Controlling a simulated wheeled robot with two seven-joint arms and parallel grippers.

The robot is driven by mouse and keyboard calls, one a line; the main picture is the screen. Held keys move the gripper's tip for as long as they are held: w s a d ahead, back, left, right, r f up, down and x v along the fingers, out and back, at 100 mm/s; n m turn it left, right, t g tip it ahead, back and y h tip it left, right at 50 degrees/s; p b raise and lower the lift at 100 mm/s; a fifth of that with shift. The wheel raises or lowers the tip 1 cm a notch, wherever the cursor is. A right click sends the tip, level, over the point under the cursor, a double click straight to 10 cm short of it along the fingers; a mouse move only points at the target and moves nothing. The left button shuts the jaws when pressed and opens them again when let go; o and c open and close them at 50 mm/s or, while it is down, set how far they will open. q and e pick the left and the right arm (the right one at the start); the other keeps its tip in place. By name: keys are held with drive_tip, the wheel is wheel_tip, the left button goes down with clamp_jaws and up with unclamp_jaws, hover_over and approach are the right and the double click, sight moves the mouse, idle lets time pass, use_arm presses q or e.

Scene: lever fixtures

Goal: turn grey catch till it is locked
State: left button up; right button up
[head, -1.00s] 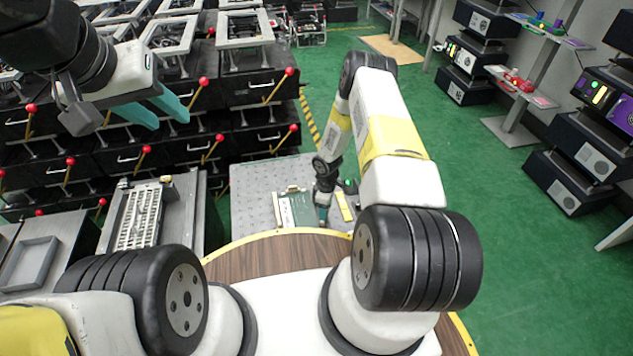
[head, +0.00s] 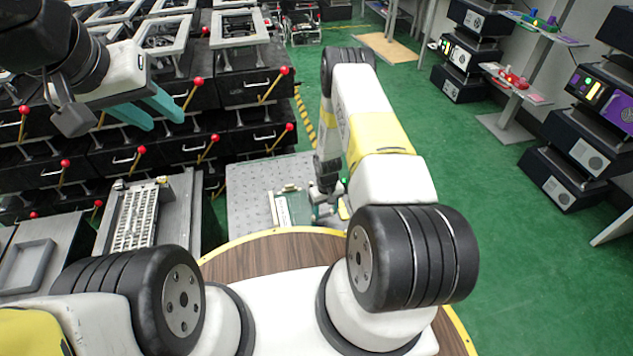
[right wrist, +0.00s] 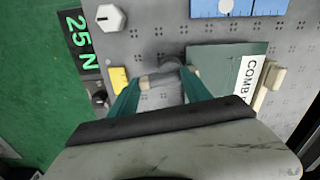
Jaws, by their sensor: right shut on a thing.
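The grey catch (right wrist: 172,68) shows in the right wrist view as a small grey curved piece between my right fingertips, in front of a grey perforated plate. My right gripper (right wrist: 168,82) is shut on it, with one teal finger on either side. Its pale fingertips hide part of the catch, so its exact angle and whether it is locked cannot be told. In the head view my right gripper (head: 324,209) is low over the plate, beside a green panel, and the catch cannot be made out. My left gripper (head: 152,108) is open and empty, raised at upper left.
Close to the catch are a green panel (right wrist: 228,62) with a white label, a yellow block (right wrist: 119,78), a white hexagonal knob (right wrist: 110,17) and a blue plate (right wrist: 238,8). Black drawers (head: 255,88) with red-knobbed levers stand behind. Green floor (head: 480,220) is open at right.

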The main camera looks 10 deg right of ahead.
sight(326, 213)
drive_tip(key=shift+m, duration=0.8)
drive_tip(key=o, duration=1.4)
drive_tip(key=shift+s, duration=0.1)
drive_tip(key=shift+c, duration=0.2)
wheel_tip(326, 213, up, 8)
drive_tip(key=shift+f, duration=0.1)
